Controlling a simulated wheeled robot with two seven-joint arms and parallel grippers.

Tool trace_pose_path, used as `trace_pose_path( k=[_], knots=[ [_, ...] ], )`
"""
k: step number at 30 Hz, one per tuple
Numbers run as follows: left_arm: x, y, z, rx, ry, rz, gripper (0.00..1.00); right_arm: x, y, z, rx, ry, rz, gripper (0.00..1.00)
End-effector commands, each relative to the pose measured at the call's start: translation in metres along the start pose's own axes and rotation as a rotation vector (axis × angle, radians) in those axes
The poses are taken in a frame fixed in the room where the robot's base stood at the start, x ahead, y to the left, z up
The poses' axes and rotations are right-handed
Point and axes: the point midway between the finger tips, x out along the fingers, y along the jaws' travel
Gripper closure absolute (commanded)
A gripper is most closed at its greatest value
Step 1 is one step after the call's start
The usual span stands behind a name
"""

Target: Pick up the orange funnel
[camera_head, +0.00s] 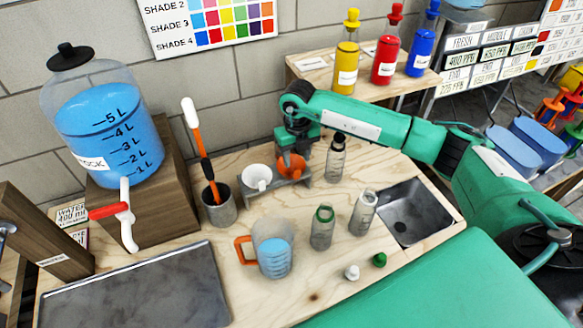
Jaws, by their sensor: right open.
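The orange funnel (291,166) sits in the right side of a small grey stand on the wooden worktop, beside a white funnel (257,178) in the same stand. My green right arm reaches in from the right, and my right gripper (293,150) points down directly above and around the orange funnel's top. It is open. The gripper partly hides the funnel, and I cannot tell whether the fingers touch it. My left gripper is not in view.
Clear bottles (322,228) stand right of a measuring jug (273,250) with blue liquid. A grey cup (219,207) holding an orange-handled tool is left of the stand. A sink (412,213) lies at right. A big blue-filled tank (108,125) stands at left.

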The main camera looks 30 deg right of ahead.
Motion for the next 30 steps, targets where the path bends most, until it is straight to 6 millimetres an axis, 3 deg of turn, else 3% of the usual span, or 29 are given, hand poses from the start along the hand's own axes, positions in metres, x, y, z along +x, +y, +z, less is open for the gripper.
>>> trace_pose_path(
  k=[10,18,26,30],
  knots=[
    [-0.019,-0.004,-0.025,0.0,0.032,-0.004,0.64,0.026,-0.001,-0.003,0.0,0.003,0.0,0.56],
    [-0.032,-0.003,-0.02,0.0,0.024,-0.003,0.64,0.06,-0.002,-0.003,0.0,0.001,0.0,0.56],
    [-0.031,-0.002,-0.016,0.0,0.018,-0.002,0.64,0.064,-0.002,-0.003,-0.001,-0.002,0.001,0.56],
    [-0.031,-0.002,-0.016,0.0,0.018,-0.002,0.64,0.064,-0.002,-0.003,0.0,-0.001,0.001,0.82]
  ],
)
